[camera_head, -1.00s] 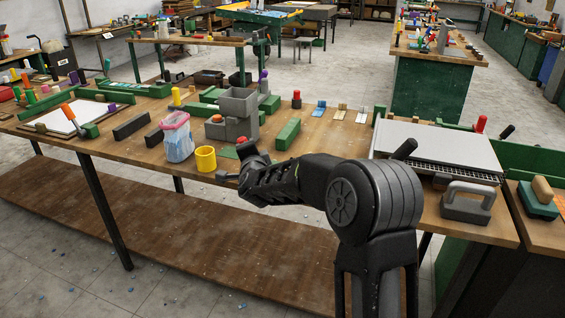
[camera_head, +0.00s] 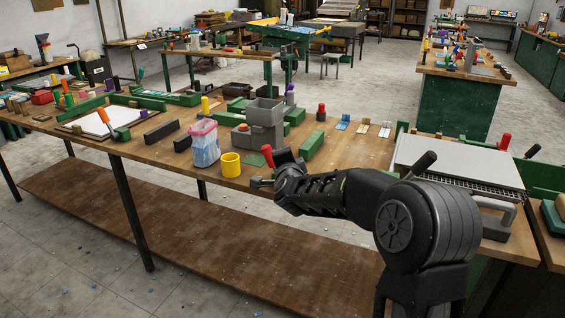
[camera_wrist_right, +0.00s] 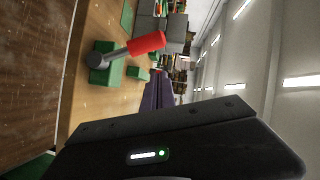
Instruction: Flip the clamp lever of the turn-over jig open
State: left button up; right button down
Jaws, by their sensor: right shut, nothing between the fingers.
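The clamp lever (camera_wrist_right: 146,43) has a red handle on a grey rod and rises at a slant from small green blocks (camera_wrist_right: 106,63) of the jig. In the head view its red handle (camera_head: 268,156) shows just behind my right gripper (camera_head: 258,183), which hides the jig's lower parts. My right gripper is shut and empty, near the table's front edge. Its dark fingers (camera_wrist_right: 159,88) also show in the right wrist view, apart from the lever in that picture. My left gripper is not in view.
A grey block fixture (camera_head: 264,118) stands behind. A long green block (camera_head: 312,144) lies to the right. The tabletop (camera_head: 340,157) between it and the grey-lidded unit (camera_head: 458,162) is mostly clear.

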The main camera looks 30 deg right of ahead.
jog(key=v, duration=0.7)
jog(key=shift+s+a, duration=0.3)
jog(key=shift+a, duration=0.05)
jog(key=shift+r, duration=0.1)
jog(key=s+a+f+n+g+y, duration=0.35)
jog(key=a+f+n, duration=0.5)
jog(key=f, duration=0.65)
jog(key=s+a+f+n+g+y, duration=0.25)
jog(key=a+f+n+y, duration=0.25)
jog(key=a+f, duration=0.75)
jog(key=s+a+f+n+g+y, duration=0.1)
jog(key=s+a+f, duration=0.4)
jog(key=s+f, duration=0.5)
jog(key=s+a+f+n+g+y, duration=0.2)
jog(key=s+a+f+g, duration=0.4)
jog(key=s+f, duration=0.5)
jog(key=s+n, duration=0.1)
jog(key=s, duration=0.6)
jog(key=shift+f+g, duration=0.25)
jog(key=shift+g, duration=0.05)
